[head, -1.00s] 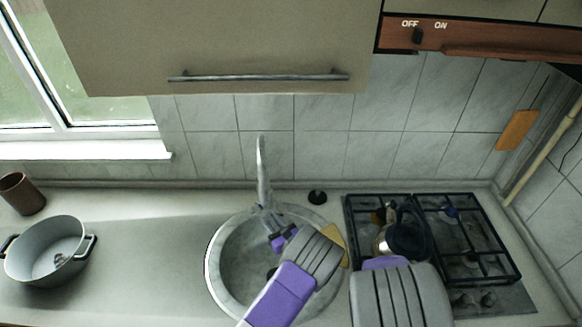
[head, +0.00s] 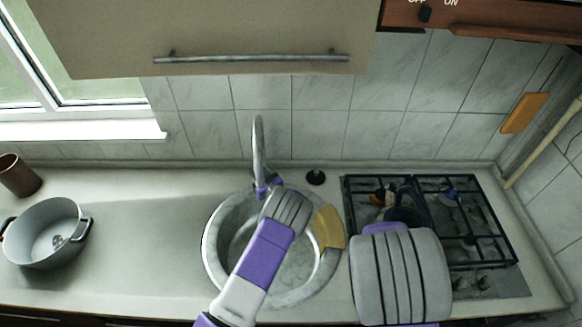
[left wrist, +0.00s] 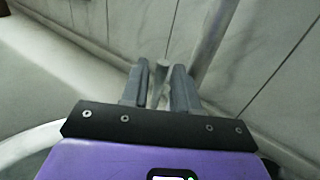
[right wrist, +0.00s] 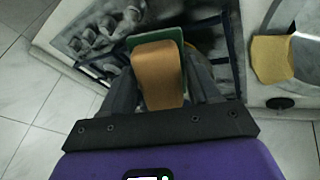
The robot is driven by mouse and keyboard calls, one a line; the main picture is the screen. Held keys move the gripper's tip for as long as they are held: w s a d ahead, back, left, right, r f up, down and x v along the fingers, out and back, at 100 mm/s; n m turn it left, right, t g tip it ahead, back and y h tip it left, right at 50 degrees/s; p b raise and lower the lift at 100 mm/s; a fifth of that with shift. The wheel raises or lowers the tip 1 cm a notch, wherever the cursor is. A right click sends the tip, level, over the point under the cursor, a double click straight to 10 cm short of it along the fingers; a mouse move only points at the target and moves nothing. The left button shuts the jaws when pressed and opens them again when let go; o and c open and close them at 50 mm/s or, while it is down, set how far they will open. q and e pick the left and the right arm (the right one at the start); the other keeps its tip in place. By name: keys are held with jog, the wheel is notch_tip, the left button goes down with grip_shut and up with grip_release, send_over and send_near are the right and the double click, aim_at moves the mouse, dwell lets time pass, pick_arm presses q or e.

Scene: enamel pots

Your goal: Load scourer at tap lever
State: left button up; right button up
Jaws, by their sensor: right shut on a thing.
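The tap (head: 259,150) stands upright behind the round sink (head: 212,255). My left gripper (head: 267,188) is at the tap's base. In the left wrist view its fingers are apart, with the slim tap lever (left wrist: 160,78) between them and gaps showing beside it; contact cannot be told. My right gripper (right wrist: 158,92) is shut on the scourer (right wrist: 158,70), brown with a green layer, shown in the right wrist view. In the head view the right hand (head: 400,278) is in front of the hob, hiding its fingers and the scourer.
A yellow cloth (head: 329,228) hangs over the sink's right rim. A black stopper (head: 315,177) lies behind the sink. A grey pot (head: 45,235) and brown cup (head: 18,176) stand left. Counter between pot and sink is clear.

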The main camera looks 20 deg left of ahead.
pick_arm(q)
jog(key=shift+w+a, duration=0.4)
grip_shut()
